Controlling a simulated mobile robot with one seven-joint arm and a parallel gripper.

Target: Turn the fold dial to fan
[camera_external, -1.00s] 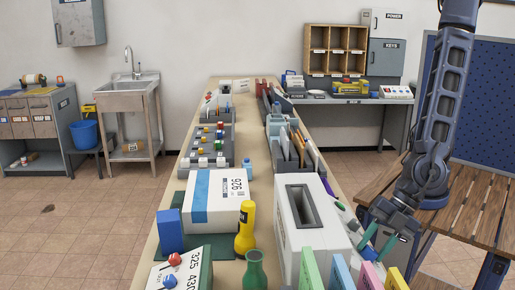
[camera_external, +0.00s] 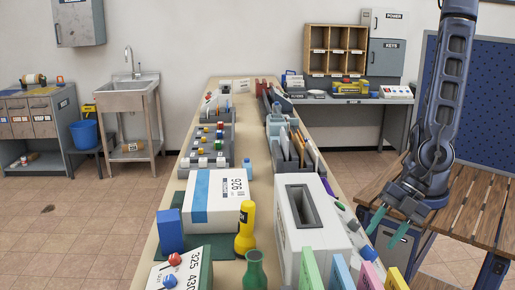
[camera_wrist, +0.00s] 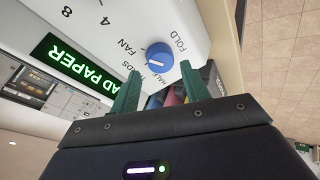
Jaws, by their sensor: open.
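The fold dial is a round blue knob (camera_wrist: 159,55) with a white mark, on a white panel (camera_wrist: 190,22) in the wrist view. The words FOLD, FAN, THIRDS and HALF are printed around it, with FAN to its left. The mark points to the lower left; I cannot tell exactly which word it meets. My gripper (camera_wrist: 160,68) is open, its green fingers on either side below the dial, with no clear contact. In the external view my gripper (camera_external: 380,240) is right of the white machine (camera_external: 330,238).
A green LOAD PAPER display (camera_wrist: 78,63) is on the panel. Coloured cards (camera_external: 341,271) stand in front of the machine. A white box (camera_external: 216,196) and a yellow flashlight (camera_external: 245,228) are to its left. A slatted wooden table (camera_external: 470,215) is behind my gripper.

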